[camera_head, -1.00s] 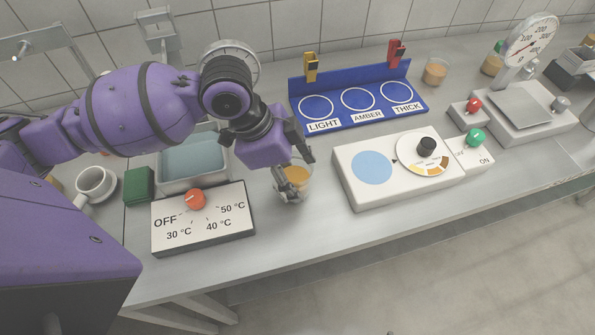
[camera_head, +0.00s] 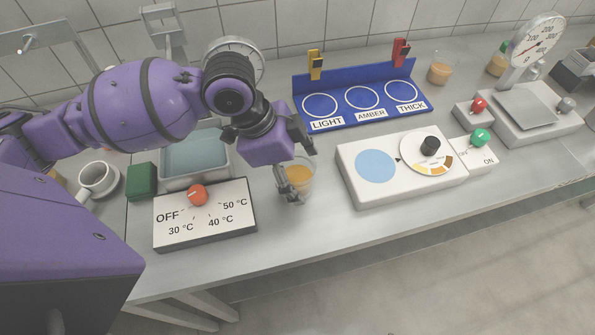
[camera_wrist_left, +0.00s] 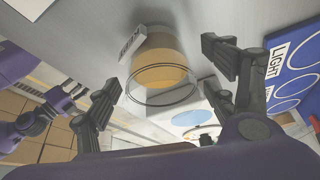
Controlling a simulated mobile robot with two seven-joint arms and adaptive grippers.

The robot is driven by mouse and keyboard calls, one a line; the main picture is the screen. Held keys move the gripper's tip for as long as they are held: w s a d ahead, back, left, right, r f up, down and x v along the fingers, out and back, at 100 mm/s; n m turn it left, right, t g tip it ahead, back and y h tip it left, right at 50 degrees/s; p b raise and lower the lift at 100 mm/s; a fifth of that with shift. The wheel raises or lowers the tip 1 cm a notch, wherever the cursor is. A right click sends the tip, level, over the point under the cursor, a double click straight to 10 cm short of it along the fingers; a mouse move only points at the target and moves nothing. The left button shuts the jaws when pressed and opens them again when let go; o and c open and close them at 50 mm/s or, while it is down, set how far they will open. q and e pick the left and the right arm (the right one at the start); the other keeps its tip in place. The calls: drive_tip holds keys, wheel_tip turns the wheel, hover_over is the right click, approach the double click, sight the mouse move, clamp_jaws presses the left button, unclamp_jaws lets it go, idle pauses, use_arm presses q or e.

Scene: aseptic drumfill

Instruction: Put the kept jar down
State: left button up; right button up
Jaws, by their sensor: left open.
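A clear jar (camera_head: 300,180) with amber contents stands upright on the steel bench, between the temperature box and the white dial box. It also shows in the left wrist view (camera_wrist_left: 158,72), with a white label on its side. My left gripper (camera_head: 300,165) is open around the jar's upper part. In the left wrist view its two fingers (camera_wrist_left: 165,80) stand wide on either side, with gaps to the glass. A finger hides part of the jar in the head view. My right gripper (camera_wrist_left: 52,104) shows small at the left of the wrist view; its jaw state is unclear.
A blue rack (camera_head: 362,118) marked LIGHT, AMBER and THICK stands behind. The temperature box (camera_head: 204,215) is left of the jar, the white dial box (camera_head: 375,188) right. A water basin (camera_head: 195,180) and green block (camera_head: 141,182) lie left. Bench in front is clear.

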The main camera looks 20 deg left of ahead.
use_arm(q)
drive_tip(key=p+v, duration=0.1)
drive_tip(key=v, duration=1)
drive_tip(key=shift+r, duration=0.4)
use_arm(e)
drive_tip(key=shift+w+r, duration=0.4)
drive_tip(key=shift+r, duration=0.4)
use_arm(q)
drive_tip(key=shift+s+a, duration=0.1)
